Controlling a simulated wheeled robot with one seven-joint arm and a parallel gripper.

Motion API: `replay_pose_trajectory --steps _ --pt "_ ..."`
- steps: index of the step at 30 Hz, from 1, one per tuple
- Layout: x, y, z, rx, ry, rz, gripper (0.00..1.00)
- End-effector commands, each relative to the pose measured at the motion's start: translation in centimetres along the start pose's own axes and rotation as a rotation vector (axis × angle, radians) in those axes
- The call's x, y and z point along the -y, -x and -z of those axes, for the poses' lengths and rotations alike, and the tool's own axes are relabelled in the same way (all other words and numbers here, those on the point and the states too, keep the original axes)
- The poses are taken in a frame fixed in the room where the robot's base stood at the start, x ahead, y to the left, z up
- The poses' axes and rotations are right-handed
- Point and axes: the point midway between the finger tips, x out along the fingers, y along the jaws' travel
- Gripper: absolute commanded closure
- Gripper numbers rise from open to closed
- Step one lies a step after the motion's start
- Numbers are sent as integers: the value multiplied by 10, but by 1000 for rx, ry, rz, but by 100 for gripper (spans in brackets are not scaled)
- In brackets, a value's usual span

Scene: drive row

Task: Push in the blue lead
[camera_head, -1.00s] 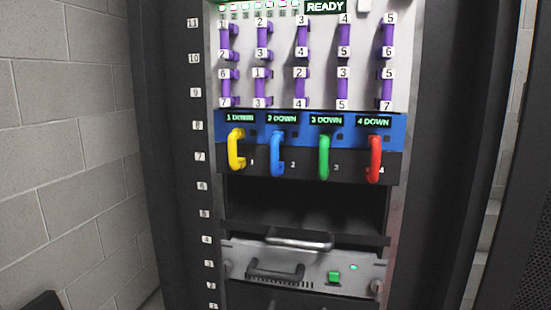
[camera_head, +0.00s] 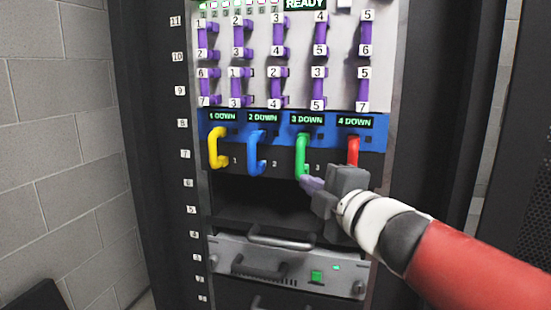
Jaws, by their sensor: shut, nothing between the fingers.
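The blue lead (camera_head: 254,152) is a curved loop on the blue strip of the rack, under a label reading "2 DOWN". It stands between the yellow lead (camera_head: 214,148) and the green lead (camera_head: 300,156). My gripper (camera_head: 306,184) is shut and empty. Its tip is just below the green lead, to the right of and lower than the blue lead. Whether it touches the green lead I cannot tell. The red lead (camera_head: 352,150) is partly hidden behind my gripper. How deep the blue lead sits in its socket is not clear.
Purple patch leads (camera_head: 279,37) fill the panel above, under a "READY" display (camera_head: 304,4). An open dark bay (camera_head: 245,199) lies below the coloured leads. Under it is a grey drawer unit (camera_head: 222,252) with handles and a green button (camera_head: 317,276).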

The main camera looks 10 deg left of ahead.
Motion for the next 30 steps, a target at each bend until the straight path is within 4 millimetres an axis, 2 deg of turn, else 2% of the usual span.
replay_pose_trajectory --steps 1,3,6,11,23,30 --pt "-1 -9 17 -80 62 8 100" --pt "0 -14 34 -160 123 14 100" --pt "2 -18 46 -216 167 18 100" --pt "4 -33 51 -227 174 21 100" --pt "7 -113 69 -225 170 21 100" --pt "2 -142 52 -221 170 19 100"
